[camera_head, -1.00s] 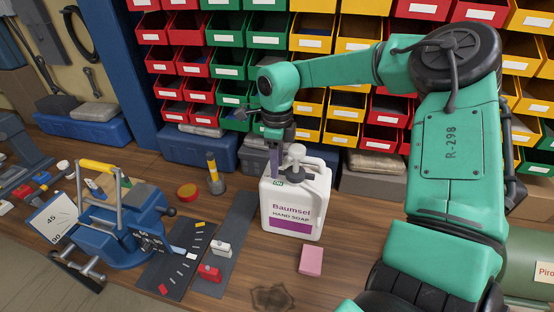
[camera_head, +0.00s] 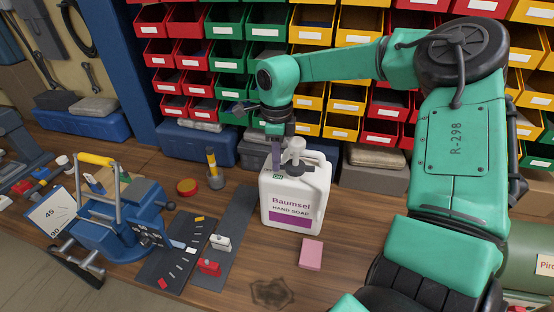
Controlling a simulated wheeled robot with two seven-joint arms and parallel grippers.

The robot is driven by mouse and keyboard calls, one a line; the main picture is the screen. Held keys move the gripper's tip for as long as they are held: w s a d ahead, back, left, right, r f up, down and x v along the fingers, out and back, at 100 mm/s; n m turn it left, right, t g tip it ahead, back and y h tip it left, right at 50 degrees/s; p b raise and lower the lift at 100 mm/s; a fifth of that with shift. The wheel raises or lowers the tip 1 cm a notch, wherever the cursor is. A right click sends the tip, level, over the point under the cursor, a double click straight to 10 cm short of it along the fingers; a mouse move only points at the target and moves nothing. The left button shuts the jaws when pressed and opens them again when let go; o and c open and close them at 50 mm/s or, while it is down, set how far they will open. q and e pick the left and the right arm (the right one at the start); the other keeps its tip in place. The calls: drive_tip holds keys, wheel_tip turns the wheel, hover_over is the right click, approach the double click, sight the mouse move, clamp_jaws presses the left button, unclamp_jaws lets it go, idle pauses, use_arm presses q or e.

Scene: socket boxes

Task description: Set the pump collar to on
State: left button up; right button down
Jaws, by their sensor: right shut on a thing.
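A white soap jug (camera_head: 270,196) labelled "Baumsel Hand Soap" stands upright on the bench, with its handle at the right. A pale pump head (camera_head: 294,147) sits on top. A dark pump collar (camera_head: 296,169) lies around the pump's base, partly hidden by my gripper. A small green "ON" mark (camera_head: 278,177) shows on the jug's top left front. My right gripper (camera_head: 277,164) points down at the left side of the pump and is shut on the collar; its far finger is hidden. My left gripper is not in view.
A pink block (camera_head: 311,254) lies in front of the jug. A dark mat (camera_head: 236,222) with small switches and a blue vise-like device (camera_head: 118,232) stand to the left. Bins (camera_head: 340,98) fill the wall behind.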

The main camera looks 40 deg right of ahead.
drive_tip(key=n, duration=0.1)
drive_tip(key=n+b, duration=0.1)
drive_tip(key=shift+s+a+n, duration=0.3)
drive_tip(key=shift+a, duration=0.1)
drive_tip(key=n, duration=0.1)
drive_tip(key=s+n+b, duration=0.1)
drive_tip(key=shift+a+n, duration=0.25)
drive_tip(key=shift+n, duration=0.05)
drive_tip(key=shift+s+a+r+n+b, duration=0.1)
drive_tip(key=shift+s+n+b, duration=0.3)
drive_tip(key=shift+n, duration=0.95)
drive_tip(key=shift+s+a+n+b, duration=0.1)
drive_tip(key=shift+s+n, duration=0.6)
drive_tip(key=shift+n, duration=0.65)
drive_tip(key=c, duration=0.9)
unclamp_jaws()
drive_tip(key=shift+s, duration=0.1)
